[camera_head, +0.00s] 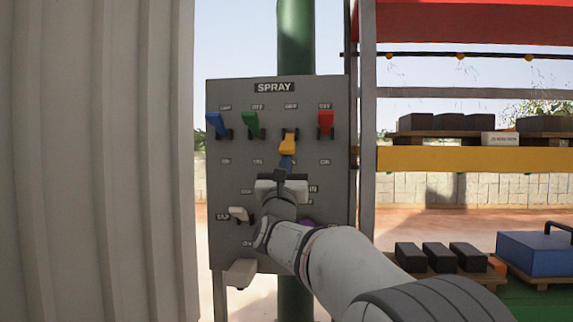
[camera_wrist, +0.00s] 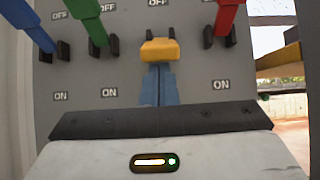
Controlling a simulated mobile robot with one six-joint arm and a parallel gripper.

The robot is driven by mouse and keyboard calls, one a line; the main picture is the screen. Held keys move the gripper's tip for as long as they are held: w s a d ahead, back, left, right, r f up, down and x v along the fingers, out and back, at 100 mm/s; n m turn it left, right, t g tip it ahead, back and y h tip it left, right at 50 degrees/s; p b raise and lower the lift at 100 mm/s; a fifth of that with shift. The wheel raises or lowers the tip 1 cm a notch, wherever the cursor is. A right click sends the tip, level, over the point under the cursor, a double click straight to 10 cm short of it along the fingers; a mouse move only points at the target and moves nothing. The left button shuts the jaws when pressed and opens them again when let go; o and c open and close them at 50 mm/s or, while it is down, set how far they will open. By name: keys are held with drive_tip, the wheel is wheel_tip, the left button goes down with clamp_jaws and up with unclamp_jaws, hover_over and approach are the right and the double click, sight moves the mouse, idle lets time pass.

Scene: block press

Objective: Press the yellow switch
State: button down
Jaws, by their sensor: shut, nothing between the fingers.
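The yellow switch (camera_head: 288,146) is on the upper row of a grey panel headed SPRAY. Its lever hangs down and out from its mount, unlike the raised blue, green and red levers. It also shows in the wrist view (camera_wrist: 160,50), just beyond my fingertips. My gripper (camera_head: 286,159) is shut and empty, its blue fingers together right below the yellow lever. In the wrist view the fingertips (camera_wrist: 158,68) meet the lever's lower edge in the picture; I cannot tell whether they touch. The ON label under this switch is hidden by my gripper.
Blue (camera_head: 216,124) and green (camera_head: 250,123) switches are to the left, a red switch (camera_head: 325,122) to the right. A white switch (camera_head: 238,214) is lower left. A corrugated wall (camera_head: 95,160) stands left; shelves with dark blocks (camera_head: 430,122) stand right.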

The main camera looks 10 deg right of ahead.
drive_tip(key=shift+s+a+r+g+y+p, duration=0.1)
drive_tip(key=shift+s+r+g+y+p, duration=0.2)
drive_tip(key=shift+r+g+p, duration=0.35)
